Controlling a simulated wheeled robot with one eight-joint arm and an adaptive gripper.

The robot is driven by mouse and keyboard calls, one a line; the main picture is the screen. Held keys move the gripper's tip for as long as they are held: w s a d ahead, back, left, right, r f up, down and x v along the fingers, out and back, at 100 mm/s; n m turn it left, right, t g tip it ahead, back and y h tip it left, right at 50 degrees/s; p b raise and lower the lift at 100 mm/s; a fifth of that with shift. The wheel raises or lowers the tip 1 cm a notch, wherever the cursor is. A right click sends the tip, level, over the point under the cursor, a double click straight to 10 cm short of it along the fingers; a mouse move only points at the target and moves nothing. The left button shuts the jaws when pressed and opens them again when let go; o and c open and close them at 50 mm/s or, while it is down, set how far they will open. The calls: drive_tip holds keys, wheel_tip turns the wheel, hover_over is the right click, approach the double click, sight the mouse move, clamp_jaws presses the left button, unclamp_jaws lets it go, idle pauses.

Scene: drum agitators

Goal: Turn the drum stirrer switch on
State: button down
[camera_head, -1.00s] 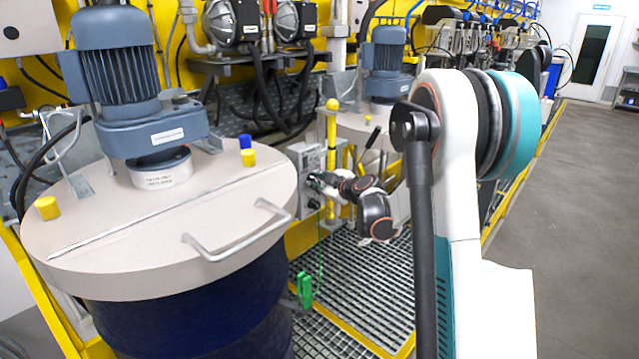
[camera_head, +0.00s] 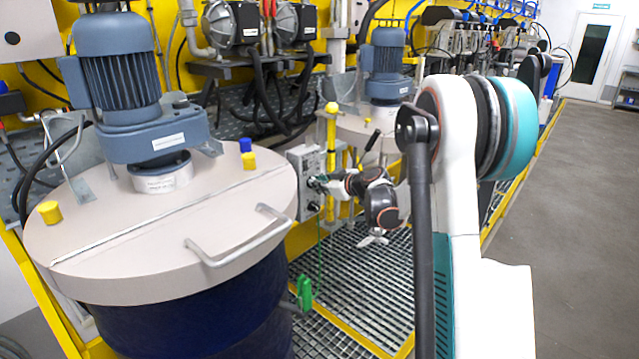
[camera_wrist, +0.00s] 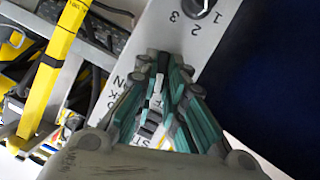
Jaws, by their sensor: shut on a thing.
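The grey control box (camera_head: 304,160) stands on the yellow post beside the near drum. My gripper (camera_head: 318,183) is at the front of this box. In the wrist view, the box's grey panel (camera_wrist: 170,38) carries a black dial (camera_wrist: 201,8) marked 1, 2, 3 at the top, and partly covered lettering lower down. My gripper (camera_wrist: 160,82) has its teal-and-grey fingers drawn together against the panel below the dial. It is shut on the switch, which the fingers mostly hide; I cannot read its position.
The near drum (camera_head: 190,325) with its pale lid (camera_head: 110,225) and blue stirrer motor (camera_head: 122,85) stands left of the box. A yellow post (camera_head: 331,150) is close behind the gripper. A green tag (camera_head: 304,292) hangs below. The grey floor at right is clear.

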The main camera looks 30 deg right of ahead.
drive_tip(key=m+y, duration=0.1)
drive_tip(key=m, duration=0.1)
drive_tip(key=m+y, duration=0.2)
drive_tip(key=m, duration=0.1)
drive_tip(key=d+m+g+y, duration=0.1)
drive_tip(key=m+y, duration=0.1)
drive_tip(key=shift+w+f+m+p, duration=0.15)
drive_tip(key=shift+m+p, duration=0.15)
drive_tip(key=shift+m, duration=0.1)
idle(0.6)
drive_tip(key=c, duration=1.7)
unclamp_jaws()
drive_tip(key=shift+o, duration=0.2)
drive_tip(key=v, duration=1.2)
drive_tip(key=shift+d, duration=0.15)
